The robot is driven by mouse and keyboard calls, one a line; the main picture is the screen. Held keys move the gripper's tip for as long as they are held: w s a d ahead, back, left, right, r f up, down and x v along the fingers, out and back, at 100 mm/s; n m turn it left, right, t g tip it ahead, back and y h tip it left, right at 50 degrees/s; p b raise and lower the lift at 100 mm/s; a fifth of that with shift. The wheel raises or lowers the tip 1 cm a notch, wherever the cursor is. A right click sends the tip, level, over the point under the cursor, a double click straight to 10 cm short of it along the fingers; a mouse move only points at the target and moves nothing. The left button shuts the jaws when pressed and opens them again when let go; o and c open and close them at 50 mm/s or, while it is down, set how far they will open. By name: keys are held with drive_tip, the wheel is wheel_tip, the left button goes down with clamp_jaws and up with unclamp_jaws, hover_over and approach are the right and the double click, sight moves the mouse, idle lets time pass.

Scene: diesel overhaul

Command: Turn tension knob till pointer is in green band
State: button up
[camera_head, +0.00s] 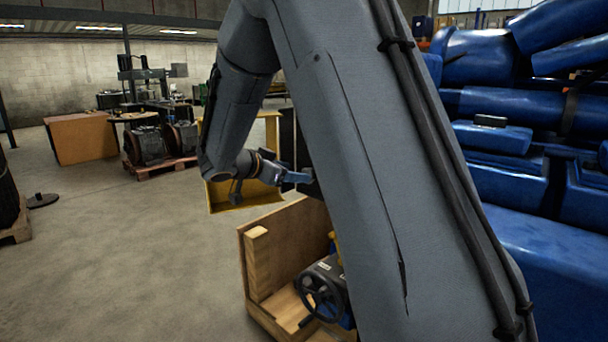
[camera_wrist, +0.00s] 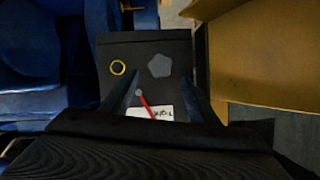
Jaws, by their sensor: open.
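My gripper (camera_wrist: 161,84) is open, its two dark fingers reaching toward a dark panel (camera_wrist: 182,43). A grey, many-sided knob (camera_wrist: 159,66) on the panel lies just beyond the fingertips, between their lines; the fingers do not appear to be closed on it. A red pointer (camera_wrist: 146,102) slants down from a small grey pivot onto a white plate (camera_wrist: 139,112) with dark marks. No green band can be made out; the fingers and gripper body hide part of this area. In the head view my gripper (camera_head: 300,178) is small and partly behind my arm, and the knob is hidden.
A yellow open box-like housing (camera_head: 235,197) stands beside my gripper in the head view. Below are a wooden crate (camera_head: 282,250) and a black handwheel (camera_head: 320,296). Blue machinery (camera_head: 500,150) fills the right; open floor lies left.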

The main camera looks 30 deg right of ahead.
drive_tip(key=p+x, duration=0.2)
drive_tip(key=x, duration=0.4)
drive_tip(key=shift+d, duration=0.15)
drive_tip(key=shift+f, duration=0.15)
drive_tip(key=c, duration=1)
drive_tip(key=shift+c, duration=0.2)
drive_tip(key=shift+n+b, duration=0.3)
drive_tip(key=shift+b, duration=0.25)
